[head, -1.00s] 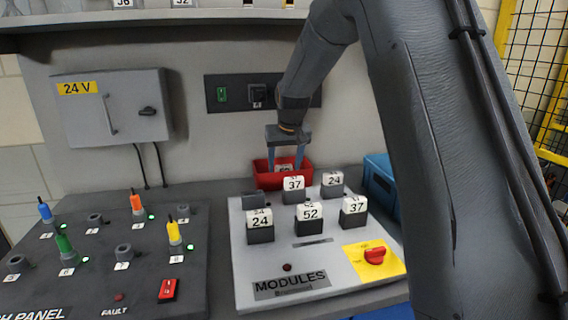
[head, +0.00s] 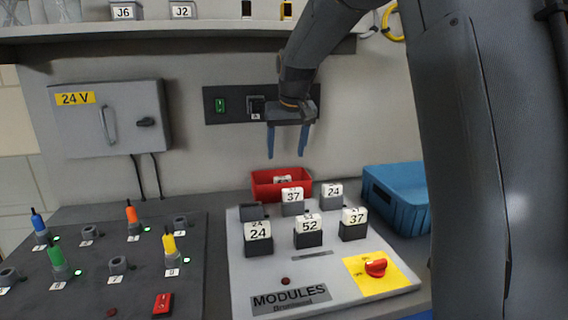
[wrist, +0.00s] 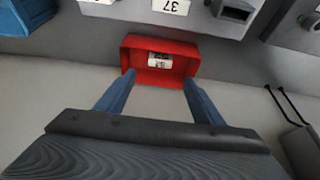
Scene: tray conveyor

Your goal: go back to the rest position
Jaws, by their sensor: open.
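My gripper (head: 287,140) hangs with its two blue fingers apart and empty, in front of the back wall and above the red bin (head: 262,190). In the wrist view my gripper (wrist: 157,98) is open, with the red bin (wrist: 133,60) beyond its fingertips. A white labelled module (wrist: 160,60) lies inside the bin; its label cannot be read. The modules board (head: 245,285) holds several white numbered blocks in dark sockets, marked 37, 24, 52 among others.
A blue crate (head: 410,212) stands right of the board. The patch panel (head: 130,295) with coloured plugs is at the left. A 24 V cabinet (head: 85,130) and a dark switch plate (head: 232,116) are on the wall. A shelf (head: 220,32) runs above.

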